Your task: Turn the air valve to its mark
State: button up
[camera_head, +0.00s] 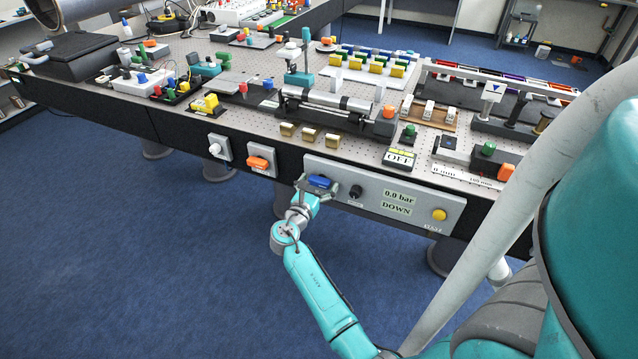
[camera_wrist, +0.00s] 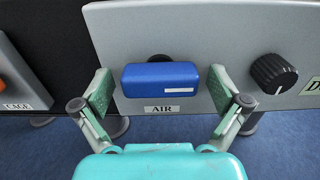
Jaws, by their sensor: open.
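The air valve is a blue handle (camera_wrist: 160,76) with a white line near its right part, lying horizontally above an AIR label (camera_wrist: 161,109) in the wrist view. It also shows in the head view (camera_head: 319,182) at the left end of the grey front panel (camera_head: 340,172). My gripper (camera_wrist: 158,92) is open, with one green finger pad on each side of the blue handle. Gaps show between the pads and the handle ends. In the head view my gripper (camera_head: 318,190) is in front of the handle. I cannot make out a target mark.
A black knob (camera_wrist: 273,73) sits to the right on the same panel. The panel's display (camera_head: 397,202) reads 0.0 bar DOWN, with a yellow button (camera_head: 439,215) beyond it. An orange switch (camera_head: 259,162) is to the left. The floor below is clear.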

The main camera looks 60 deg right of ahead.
jog(key=c, duration=1.2)
jog(key=shift+o, duration=0.2)
jog(key=m, duration=0.4)
jog(key=shift+m, duration=0.4)
jog(key=m, duration=0.4)
jog(key=shift+m, duration=0.3)
jog(key=m, duration=0.4)
jog(key=shift+m, duration=2.4)
